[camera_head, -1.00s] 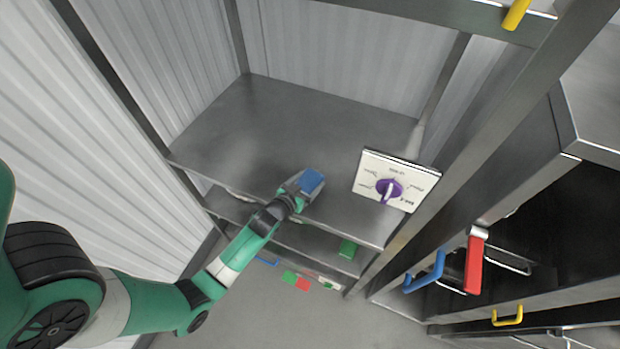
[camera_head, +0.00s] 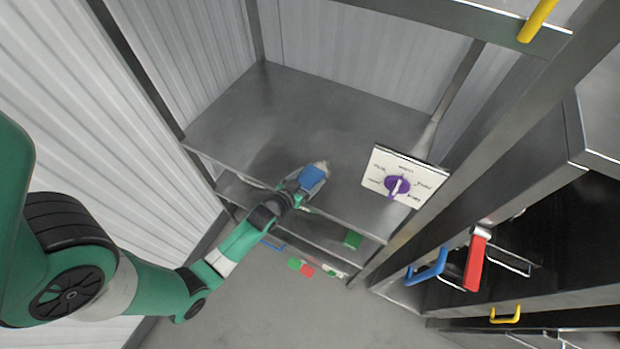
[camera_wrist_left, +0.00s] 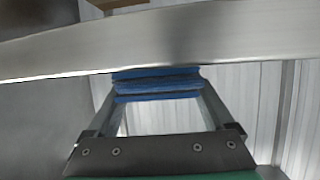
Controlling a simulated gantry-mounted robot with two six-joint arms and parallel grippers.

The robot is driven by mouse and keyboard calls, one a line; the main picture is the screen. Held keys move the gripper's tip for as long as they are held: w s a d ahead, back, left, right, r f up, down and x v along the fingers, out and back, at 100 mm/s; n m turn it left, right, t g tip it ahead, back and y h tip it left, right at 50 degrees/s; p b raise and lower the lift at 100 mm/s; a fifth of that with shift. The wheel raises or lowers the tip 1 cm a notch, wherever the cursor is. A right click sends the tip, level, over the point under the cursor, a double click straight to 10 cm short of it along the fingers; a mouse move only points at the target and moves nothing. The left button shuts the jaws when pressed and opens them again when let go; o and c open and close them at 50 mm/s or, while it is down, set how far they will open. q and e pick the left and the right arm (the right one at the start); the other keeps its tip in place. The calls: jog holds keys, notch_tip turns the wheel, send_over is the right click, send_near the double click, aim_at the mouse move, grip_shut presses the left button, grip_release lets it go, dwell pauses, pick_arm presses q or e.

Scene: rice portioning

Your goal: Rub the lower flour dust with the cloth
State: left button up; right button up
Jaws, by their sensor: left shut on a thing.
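My left gripper (camera_head: 306,182) reaches in at the front edge of the metal shelf (camera_head: 235,115). It is shut on a folded blue cloth (camera_head: 312,177). In the left wrist view the blue cloth (camera_wrist_left: 158,86) lies between the two fingers, partly hidden behind a metal shelf edge (camera_wrist_left: 180,38). A small pale patch shows just beyond the cloth in the head view; I cannot tell whether it is flour dust or part of the gripper. No other flour dust can be made out. My right gripper is not in view.
A white panel with a purple dial (camera_head: 397,186) stands at the shelf's right front. Metal posts frame the shelf. A lower shelf (camera_head: 240,196) holds a green item (camera_head: 352,240). Red (camera_head: 478,262) and blue (camera_head: 428,268) handles are at the right. The upper shelf is mostly clear.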

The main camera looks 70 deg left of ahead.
aim_at(314, 172)
pick_arm(q)
jog(key=shift+w+a+f+b, duration=0.15)
jog(key=shift+w+a+b, duration=0.15)
jog(key=shift+w+a, duration=0.3)
jog(key=shift+w+a+f+b, duration=0.15)
jog(key=shift+w+a+b, duration=0.1)
jog(key=shift+w+a, duration=0.3)
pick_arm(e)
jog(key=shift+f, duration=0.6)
pick_arm(q)
jog(key=shift+w+f, duration=0.1)
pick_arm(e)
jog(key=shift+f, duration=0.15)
